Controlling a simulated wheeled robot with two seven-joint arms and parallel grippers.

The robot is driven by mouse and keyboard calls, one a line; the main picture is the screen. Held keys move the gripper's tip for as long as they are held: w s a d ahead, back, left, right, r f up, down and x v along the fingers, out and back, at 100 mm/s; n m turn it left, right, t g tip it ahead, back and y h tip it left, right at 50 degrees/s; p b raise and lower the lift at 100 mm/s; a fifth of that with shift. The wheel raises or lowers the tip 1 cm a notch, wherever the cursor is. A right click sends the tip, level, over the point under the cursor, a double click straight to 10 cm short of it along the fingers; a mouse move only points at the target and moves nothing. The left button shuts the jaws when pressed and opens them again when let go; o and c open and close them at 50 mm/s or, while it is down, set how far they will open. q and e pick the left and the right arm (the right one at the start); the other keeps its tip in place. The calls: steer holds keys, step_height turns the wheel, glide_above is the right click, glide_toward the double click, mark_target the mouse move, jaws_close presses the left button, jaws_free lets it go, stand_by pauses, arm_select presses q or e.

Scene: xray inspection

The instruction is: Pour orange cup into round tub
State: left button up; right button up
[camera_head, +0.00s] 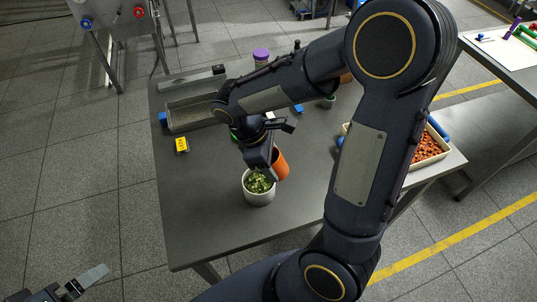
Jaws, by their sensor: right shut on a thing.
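The orange cup (281,164) is tilted over the right rim of a white round tub (259,198) on the grey table. The tub stands upright and holds green, leafy-looking pieces. My right gripper (268,165) is shut on the orange cup, just above and behind the tub. The cup's mouth and inside are hidden.
On the table (200,225) are a grey tray (190,115), a yellow block (182,145), a purple-lidded container (261,55) and, at right, a tray of orange-brown pieces (428,148). The table's front left is bare. My right arm hides much of the table's right side.

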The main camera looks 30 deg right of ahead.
steer(key=shift+f+g+h, duration=0.45)
steer(key=shift+g+h, duration=0.05)
steer(key=shift+h, duration=0.1)
steer(key=shift+a+g+h+p, duration=0.1)
steer(key=shift+g+h+p, duration=0.3)
steer(key=shift+h, duration=0.1)
steer(key=shift+f+g+h, duration=0.3)
steer(key=shift+g+h, duration=0.4)
steer(key=shift+h, duration=0.2)
steer(key=shift+f+g+h+p, duration=0.15)
steer(key=shift+f+g+h, duration=0.1)
steer(key=shift+g+h, duration=0.3)
steer(key=shift+f+g+h+p, duration=0.2)
steer(key=shift+g+h, duration=0.25)
steer(key=shift+h, duration=0.2)
steer(key=shift+w, duration=0.1)
